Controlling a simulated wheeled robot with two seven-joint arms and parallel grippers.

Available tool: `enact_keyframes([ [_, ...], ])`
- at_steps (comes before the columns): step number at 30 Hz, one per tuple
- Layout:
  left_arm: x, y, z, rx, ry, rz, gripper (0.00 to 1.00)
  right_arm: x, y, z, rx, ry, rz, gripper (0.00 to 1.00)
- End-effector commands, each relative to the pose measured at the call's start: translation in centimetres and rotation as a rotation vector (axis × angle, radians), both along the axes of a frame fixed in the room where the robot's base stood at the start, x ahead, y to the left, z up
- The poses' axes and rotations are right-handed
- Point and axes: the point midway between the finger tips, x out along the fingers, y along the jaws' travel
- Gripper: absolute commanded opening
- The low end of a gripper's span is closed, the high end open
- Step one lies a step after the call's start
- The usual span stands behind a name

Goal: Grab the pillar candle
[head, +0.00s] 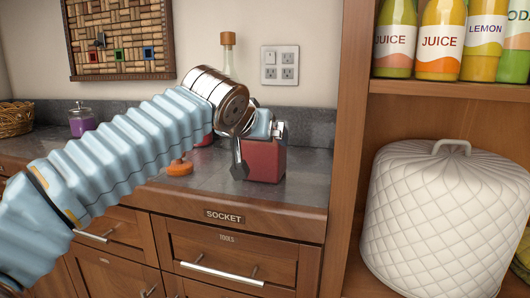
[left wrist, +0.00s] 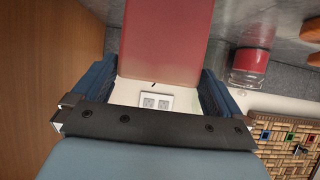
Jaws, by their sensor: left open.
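The red pillar candle (head: 264,162) stands upright on the grey countertop near its front edge in the head view. My left gripper (head: 262,138) is at the top of the candle, with a finger on either side. In the left wrist view the left gripper (left wrist: 158,88) is open around the candle's wick end. Little gap shows between pads and candle, and I cannot tell whether they touch. My right gripper is not in view.
A small orange object (head: 179,167) lies left of the candle. A red jar candle (left wrist: 248,66) stands behind, partly hidden by my arm in the head view. A purple jar (head: 82,121) is further left. A wooden shelf side (head: 348,130) rises close on the right.

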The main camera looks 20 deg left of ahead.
Motion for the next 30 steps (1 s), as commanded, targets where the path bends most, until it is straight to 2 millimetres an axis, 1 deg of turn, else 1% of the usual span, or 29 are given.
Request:
enact_keyframes([
  [9, 3.9, -0.2, -2.3, 0.002, 0.003, 0.0, 1.0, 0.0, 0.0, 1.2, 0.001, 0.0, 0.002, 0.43],
  [12, 4.3, -0.2, -2.6, 0.001, 0.002, 0.0, 1.0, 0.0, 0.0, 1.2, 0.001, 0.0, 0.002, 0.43],
  [17, 4.4, -0.2, -2.7, 0.0, 0.001, -0.001, 1.0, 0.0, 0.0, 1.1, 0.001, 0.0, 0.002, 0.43],
  [18, 4.4, -0.2, -2.7, 0.0, 0.001, -0.001, 0.98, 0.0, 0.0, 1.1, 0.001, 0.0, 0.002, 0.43],
  [20, 4.3, -0.2, -2.7, 0.0, 0.001, -0.001, 0.89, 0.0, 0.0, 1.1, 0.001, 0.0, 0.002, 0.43],
  [30, 4.3, -0.3, -2.7, 0.0, 0.001, -0.001, 0.38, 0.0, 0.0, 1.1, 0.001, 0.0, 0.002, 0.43],
])
